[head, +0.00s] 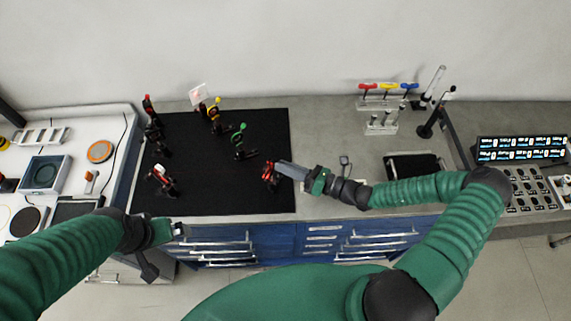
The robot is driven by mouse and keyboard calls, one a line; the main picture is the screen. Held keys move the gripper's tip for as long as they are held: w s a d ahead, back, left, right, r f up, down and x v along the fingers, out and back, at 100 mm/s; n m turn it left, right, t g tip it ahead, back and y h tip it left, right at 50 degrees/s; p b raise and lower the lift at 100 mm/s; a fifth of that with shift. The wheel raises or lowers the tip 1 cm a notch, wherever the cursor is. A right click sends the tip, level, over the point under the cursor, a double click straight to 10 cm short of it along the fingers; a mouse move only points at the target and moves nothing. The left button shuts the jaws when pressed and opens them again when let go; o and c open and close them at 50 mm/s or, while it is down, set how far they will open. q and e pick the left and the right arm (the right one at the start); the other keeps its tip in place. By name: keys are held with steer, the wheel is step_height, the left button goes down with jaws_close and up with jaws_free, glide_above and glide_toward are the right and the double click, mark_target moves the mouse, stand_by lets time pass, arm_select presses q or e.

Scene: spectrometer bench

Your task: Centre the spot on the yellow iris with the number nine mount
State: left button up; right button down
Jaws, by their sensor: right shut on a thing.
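A post with a yellow ring (214,106), which looks like the yellow iris, stands at the back of the black breadboard (205,185). My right gripper (277,168) is shut on a small dark mount with red parts (269,179) at the board's right edge. Its number is too small to read, and my fingers partly cover it. A second red-and-black mount (162,181) stands at the board's left front. My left gripper (180,230) is by the bench's front edge, away from the mounts; its jaws are too small to judge. I cannot make out the spot.
A green-ringed post (241,140), a red-topped post (148,105) and a white card (198,94) stand on the board. A rack with coloured handles (386,97) is at the back right. The middle front of the board is clear.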

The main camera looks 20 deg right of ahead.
steer(key=shift+w+d+r+m+p, duration=0.1)
steer(key=shift+m+p, duration=0.05)
steer(key=shift+m, duration=0.6)
steer(key=shift+w+r+m+p, duration=0.1)
steer(key=shift+m+p, duration=0.05)
steer(key=shift+m, duration=0.6)
steer(key=c, duration=1.5)
jaws_free()
steer(key=shift+o, duration=0.7)
steer(key=shift+d+f, duration=0.2)
steer(key=b+v, duration=0.5)
steer(key=v, duration=1.2)
steer(key=shift+f, duration=0.15)
